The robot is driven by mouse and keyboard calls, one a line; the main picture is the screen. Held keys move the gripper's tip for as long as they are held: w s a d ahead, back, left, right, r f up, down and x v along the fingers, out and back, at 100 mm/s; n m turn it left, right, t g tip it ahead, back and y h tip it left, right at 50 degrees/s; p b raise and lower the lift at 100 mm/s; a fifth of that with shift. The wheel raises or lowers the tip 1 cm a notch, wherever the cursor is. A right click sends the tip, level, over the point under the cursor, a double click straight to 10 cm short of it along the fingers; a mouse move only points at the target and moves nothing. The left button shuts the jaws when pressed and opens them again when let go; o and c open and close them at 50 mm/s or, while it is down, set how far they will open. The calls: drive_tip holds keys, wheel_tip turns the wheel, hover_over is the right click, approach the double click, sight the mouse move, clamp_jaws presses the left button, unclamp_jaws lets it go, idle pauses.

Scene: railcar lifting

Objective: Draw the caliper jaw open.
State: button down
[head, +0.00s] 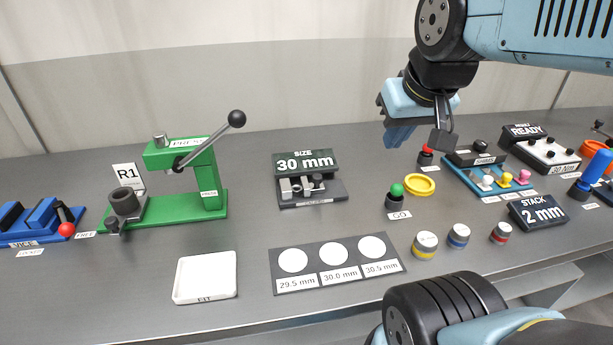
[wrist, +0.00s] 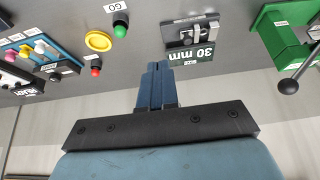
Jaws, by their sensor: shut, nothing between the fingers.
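The caliper (head: 312,190) is a dark block with grey metal jaws, on the bench in front of the "SIZE 30 mm" sign (head: 306,162). A small grey jaw piece stands near another at its left end; I cannot tell how wide the gap is. In the wrist view the caliper (wrist: 190,33) lies beyond and slightly right of my fingertips. My gripper (head: 396,138) hangs in the air to the right of the caliper, well above the bench and touching nothing. Its blue fingers (wrist: 156,66) are shut together and empty.
A green press (head: 185,180) with a lever stands left of the caliper. A green GO button (head: 396,190) and a yellow ring (head: 419,184) lie to its right. A grey card with white circles (head: 337,262) and a white FIT tray (head: 205,277) lie in front.

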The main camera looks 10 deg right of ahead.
drive_tip(key=c, duration=1.9)
unclamp_jaws()
drive_tip(key=o, duration=0.3)
drive_tip(key=shift+w, duration=0.2)
drive_tip(key=o, duration=0.8)
drive_tip(key=w+a+g, duration=0.1)
drive_tip(key=w, duration=0.2)
drive_tip(key=w+n, duration=0.1)
drive_tip(key=w, duration=0.2)
drive_tip(key=w+a+f+g, duration=0.1)
drive_tip(key=w, duration=0.3)
drive_tip(key=shift+a+n+g, duration=0.3)
drive_tip(key=shift+n, duration=0.1)
drive_tip(key=n+g, duration=0.2)
drive_tip(key=g, duration=0.1)
hover_over(317, 175)
wheel_tip(317, 175, down, 8)
drive_tip(key=r, duration=0.1)
wheel_tip(317, 175, down, 14)
drive_tip(key=shift+s+r, duration=0.1)
drive_tip(key=shift+c, duration=0.4)
clamp_jaws()
